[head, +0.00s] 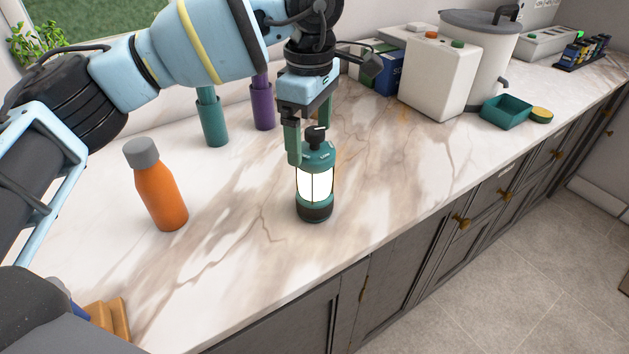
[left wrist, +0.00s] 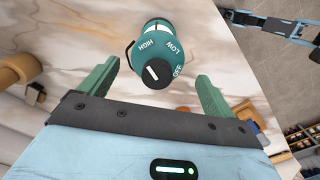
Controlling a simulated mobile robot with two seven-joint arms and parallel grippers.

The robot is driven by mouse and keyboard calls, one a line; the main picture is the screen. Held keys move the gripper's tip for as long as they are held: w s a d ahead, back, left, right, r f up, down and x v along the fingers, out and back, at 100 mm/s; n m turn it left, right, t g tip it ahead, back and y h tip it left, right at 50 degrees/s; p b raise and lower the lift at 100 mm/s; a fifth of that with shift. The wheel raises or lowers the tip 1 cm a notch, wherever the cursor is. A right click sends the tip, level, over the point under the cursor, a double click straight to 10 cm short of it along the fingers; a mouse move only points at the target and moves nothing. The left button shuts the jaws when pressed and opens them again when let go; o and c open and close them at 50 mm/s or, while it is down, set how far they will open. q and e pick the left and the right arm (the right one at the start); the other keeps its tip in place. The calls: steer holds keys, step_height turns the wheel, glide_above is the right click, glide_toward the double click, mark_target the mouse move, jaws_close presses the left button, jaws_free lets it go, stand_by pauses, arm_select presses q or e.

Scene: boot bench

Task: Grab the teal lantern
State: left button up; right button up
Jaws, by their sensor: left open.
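The teal lantern (head: 316,185) stands upright on the marble counter, with a lit white body, a dark base and a black knob on top. In the left wrist view its teal top (left wrist: 152,50) shows the words HIGH, LOW and OFF around the knob. My left gripper (head: 308,142) is open and points down over the lantern's top. In the left wrist view its two green fingers (left wrist: 155,75) are spread, with the lantern's top between and just beyond their tips. I cannot tell whether a finger touches it.
An orange bottle (head: 160,190) stands left of the lantern. A teal cylinder (head: 212,118) and a purple one (head: 263,103) stand behind. A white box (head: 437,78), a pale lidded container (head: 490,60) and a teal tray (head: 506,112) are at the back right. The counter's front edge is close.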

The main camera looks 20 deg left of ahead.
mark_target(313, 147)
arm_select(q)
steer(key=f, duration=0.4)
steer(key=shift+w+d, duration=0.15)
steer(key=shift+w, duration=0.1)
arm_select(e)
steer(key=shift+w+r, duration=0.35)
steer(key=shift+w, duration=0.2)
arm_select(q)
steer(key=shift+c, duration=0.2)
steer(key=c, duration=1.6)
arm_select(e)
steer(key=shift+s+f, duration=0.15)
steer(key=shift+s, duration=0.3)
arm_select(q)
steer(key=shift+r, duration=0.1)
